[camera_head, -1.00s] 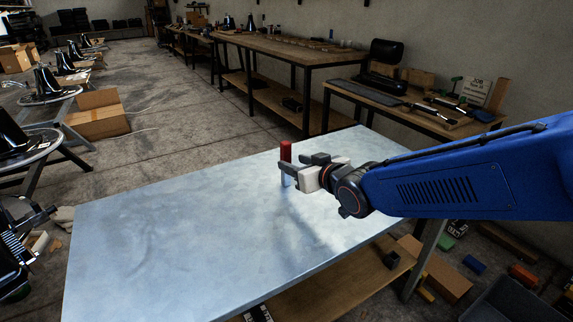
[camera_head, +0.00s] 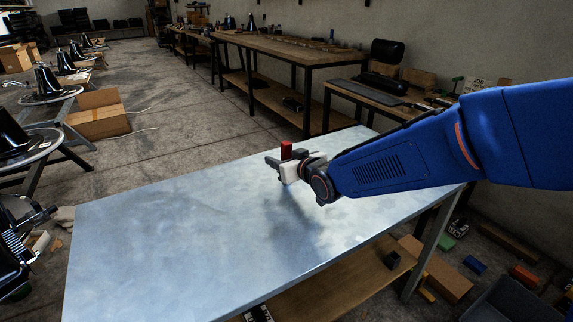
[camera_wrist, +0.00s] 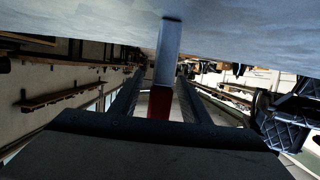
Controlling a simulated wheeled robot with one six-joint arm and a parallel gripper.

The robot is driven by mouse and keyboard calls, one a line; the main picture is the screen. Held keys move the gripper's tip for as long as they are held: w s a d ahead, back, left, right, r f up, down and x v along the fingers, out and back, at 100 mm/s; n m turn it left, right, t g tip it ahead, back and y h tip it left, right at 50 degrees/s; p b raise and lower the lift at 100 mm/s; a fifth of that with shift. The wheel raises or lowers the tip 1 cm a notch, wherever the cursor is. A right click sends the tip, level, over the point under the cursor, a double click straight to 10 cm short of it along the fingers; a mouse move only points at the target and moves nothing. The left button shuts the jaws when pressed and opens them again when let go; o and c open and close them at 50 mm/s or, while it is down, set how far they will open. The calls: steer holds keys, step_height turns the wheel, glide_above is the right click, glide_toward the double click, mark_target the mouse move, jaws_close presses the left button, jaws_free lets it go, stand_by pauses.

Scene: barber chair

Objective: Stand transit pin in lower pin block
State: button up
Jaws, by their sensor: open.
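The transit pin has a red top (camera_head: 286,149) and stands upright on the pale table (camera_head: 170,230). In the wrist view, which is upside down, its silver shaft (camera_wrist: 167,50) meets the table and its red end (camera_wrist: 159,103) lies between the two fingers. My gripper (camera_head: 281,165) is open around the pin, with a finger on each side; it also shows in the wrist view (camera_wrist: 161,75). The gripper partly hides the shaft in the head view. A small dark block (camera_head: 391,260) sits on the wooden shelf under the table; I cannot tell whether it is the lower pin block.
The table top is otherwise clear. The wooden shelf (camera_head: 330,290) lies below it. A bench (camera_head: 375,95) with tools stands behind at the right. Several coloured blocks and a grey bin (camera_head: 505,300) are on the floor at the right.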

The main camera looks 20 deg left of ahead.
steer(key=shift+w+a, duration=0.15)
jaws_close()
